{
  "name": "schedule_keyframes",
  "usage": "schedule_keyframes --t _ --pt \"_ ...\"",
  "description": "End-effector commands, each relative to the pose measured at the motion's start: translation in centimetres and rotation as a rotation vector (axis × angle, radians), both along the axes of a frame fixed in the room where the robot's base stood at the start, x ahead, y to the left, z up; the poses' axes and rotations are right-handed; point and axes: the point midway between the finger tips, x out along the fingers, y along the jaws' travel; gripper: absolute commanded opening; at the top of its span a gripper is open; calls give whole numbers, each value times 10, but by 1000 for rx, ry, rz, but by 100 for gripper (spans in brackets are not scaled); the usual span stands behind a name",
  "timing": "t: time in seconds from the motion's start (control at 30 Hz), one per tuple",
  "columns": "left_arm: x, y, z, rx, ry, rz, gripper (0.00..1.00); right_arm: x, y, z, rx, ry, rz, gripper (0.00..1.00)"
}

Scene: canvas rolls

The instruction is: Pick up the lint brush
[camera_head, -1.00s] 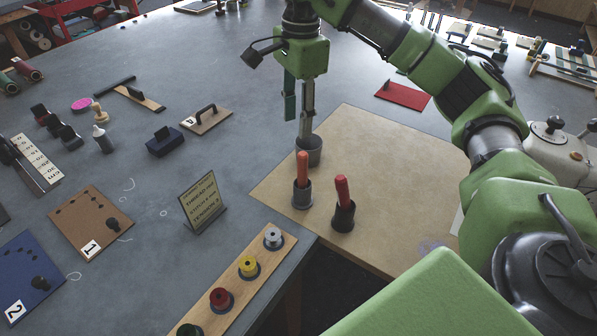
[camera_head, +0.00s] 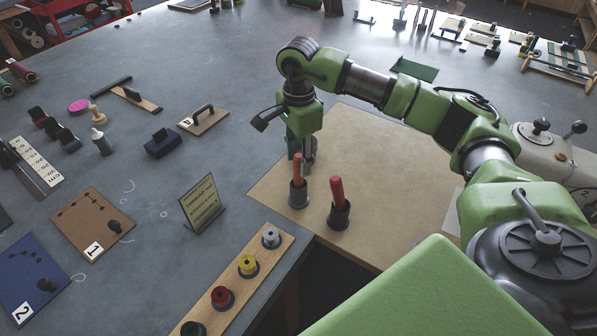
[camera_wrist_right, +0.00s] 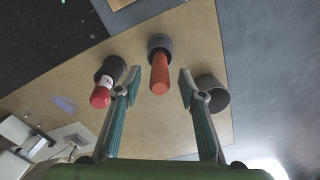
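Two red-handled tools stand in dark round cups on the tan board; I cannot tell for sure which is the lint brush. The orange-red handle (camera_head: 298,168) is on the left in the head view; in the right wrist view it lies between the fingers (camera_wrist_right: 160,72), apart from both. The other, red handle (camera_head: 337,191) stands to its right; in the wrist view it shows a white band, left of the left finger (camera_wrist_right: 107,81). My right gripper (camera_head: 302,158) is open and empty, just behind the orange-red handle. My left gripper is not in view.
An apparently empty cup (camera_wrist_right: 213,93) stands beside the right finger. A spool rack (camera_head: 247,265) and a small sign (camera_head: 201,204) are in front and left. A blue block (camera_head: 162,143) and a handled board (camera_head: 204,119) lie further left.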

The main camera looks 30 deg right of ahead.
Motion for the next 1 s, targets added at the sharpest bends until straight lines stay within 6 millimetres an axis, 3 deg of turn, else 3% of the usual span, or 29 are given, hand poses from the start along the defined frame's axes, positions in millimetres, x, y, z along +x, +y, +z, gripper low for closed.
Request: schedule_keyframes --t 0.13,0.37,0.5,0.87,1.0 --pt "0 0 6 0 0 0 40 -1 0 -13 0 2 0 37" --pt "0 -1 5 -1 -1 0 40 0 0 -15 1 0 1 37" --pt "0 -1 5 -1 -1 0 40 0 0 -15 1 0 1 1" --pt "0 -1 4 -1 -1 1 40 0 1 -12 1 -1 1 0" --pt "0 -1 -4 0 -1 1 40 2 1 3 2 -6 1 0"
